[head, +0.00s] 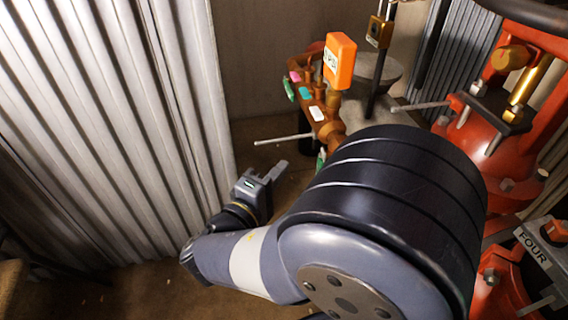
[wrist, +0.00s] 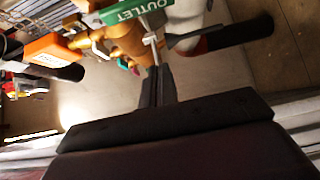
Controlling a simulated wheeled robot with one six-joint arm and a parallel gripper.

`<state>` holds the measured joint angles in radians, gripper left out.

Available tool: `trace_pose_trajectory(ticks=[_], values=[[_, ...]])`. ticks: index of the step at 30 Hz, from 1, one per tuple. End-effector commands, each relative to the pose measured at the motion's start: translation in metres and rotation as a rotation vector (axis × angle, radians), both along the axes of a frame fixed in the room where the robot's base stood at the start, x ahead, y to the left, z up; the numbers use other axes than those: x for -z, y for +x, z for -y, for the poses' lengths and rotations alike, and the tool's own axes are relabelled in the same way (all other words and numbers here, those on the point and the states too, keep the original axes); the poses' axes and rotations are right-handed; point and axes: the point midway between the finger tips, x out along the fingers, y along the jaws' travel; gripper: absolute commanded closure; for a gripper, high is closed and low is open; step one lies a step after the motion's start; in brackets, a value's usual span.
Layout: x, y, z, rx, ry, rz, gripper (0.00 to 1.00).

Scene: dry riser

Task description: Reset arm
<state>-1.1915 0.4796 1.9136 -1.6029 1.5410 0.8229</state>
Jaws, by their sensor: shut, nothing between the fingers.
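My gripper (head: 281,167) is at the middle of the head view, at the end of my grey and dark blue arm. Its fingers are together with nothing between them. In the wrist view the shut dark fingers (wrist: 157,72) point up the picture toward copper-coloured pipework (wrist: 128,38). A green "OUTLET" tag (wrist: 148,10) hangs there. A thin pale rod lines up with the fingertips in that view; I cannot tell whether they touch. My arm's large dark joint hides part of the pipework in the head view.
Corrugated metal panels (head: 100,130) stand left of my arm. The copper pipework (head: 328,125) with an orange tag (head: 340,60) stands beyond my gripper. Red valve bodies (head: 478,135) and a "FOUR" label (head: 533,248) are at the right. Some floor shows around my gripper.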

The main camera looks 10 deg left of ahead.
Motion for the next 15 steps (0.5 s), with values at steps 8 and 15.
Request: trace_pose_trajectory(ticks=[8, 15], values=[[-0.001, 0.011, 0.024, 0.004, -0.001, 0.0, 1.0], [0.003, 0.018, 0.059, -0.002, -0.002, -0.002, 1.0]])
